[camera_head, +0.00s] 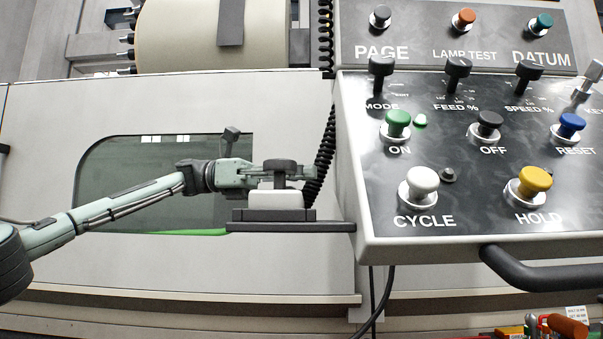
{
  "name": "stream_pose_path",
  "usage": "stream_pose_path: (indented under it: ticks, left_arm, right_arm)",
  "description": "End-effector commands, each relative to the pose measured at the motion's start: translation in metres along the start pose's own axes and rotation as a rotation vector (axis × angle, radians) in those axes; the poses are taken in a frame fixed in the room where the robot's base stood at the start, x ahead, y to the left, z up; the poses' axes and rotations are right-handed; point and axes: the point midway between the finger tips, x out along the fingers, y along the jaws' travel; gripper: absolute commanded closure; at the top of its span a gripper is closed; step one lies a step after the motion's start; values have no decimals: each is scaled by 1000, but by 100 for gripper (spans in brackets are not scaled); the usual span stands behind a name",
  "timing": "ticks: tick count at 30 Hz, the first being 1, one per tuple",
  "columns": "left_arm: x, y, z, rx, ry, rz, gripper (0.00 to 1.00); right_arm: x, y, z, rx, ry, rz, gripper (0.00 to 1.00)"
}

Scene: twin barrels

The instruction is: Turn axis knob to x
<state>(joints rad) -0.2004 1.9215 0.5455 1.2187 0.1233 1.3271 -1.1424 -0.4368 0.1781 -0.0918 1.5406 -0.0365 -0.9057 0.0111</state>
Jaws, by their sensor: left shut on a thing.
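A small white pendant box (275,198) sits on a dark shelf bracket (285,226) at the left side of the control panel. A dark round knob (279,166) stands on top of it, and I take it to be the axis knob. My left gripper (290,173) reaches in from the left, level with the knob, and is shut on it. The fingers partly hide the knob's lower part and the top of the box. The knob's markings and its pointing direction cannot be made out. My right gripper is not in view.
The control panel (470,200) fills the right, with several buttons and knobs. A black coiled cable (326,150) hangs just right of the pendant. A dark handrail (540,277) juts out below the panel. A window (120,180) lies behind my left arm.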

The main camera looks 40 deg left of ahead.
Motion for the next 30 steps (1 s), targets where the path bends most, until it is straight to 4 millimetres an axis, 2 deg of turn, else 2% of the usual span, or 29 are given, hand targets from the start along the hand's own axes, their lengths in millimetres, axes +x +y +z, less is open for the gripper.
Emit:
stream_pose_path:
  ticks: [1,2,7,16,19,23,30]
  left_arm:
    - [1,0,-3,-3,6,-3,100]
    - [1,0,-3,-3,7,-3,82]
    - [1,0,-2,-3,4,-2,61]
    - [-1,0,-1,-1,2,0,61]
    - [-8,1,0,-1,0,2,61]
    - [-30,1,0,-1,-2,3,61]
    - [-81,1,-1,-2,1,4,61]
  right_arm:
    - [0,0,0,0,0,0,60]
    - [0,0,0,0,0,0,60]
    - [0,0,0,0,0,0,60]
    - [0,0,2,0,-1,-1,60]
    - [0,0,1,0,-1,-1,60]
    - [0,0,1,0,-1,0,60]
    - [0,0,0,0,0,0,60]
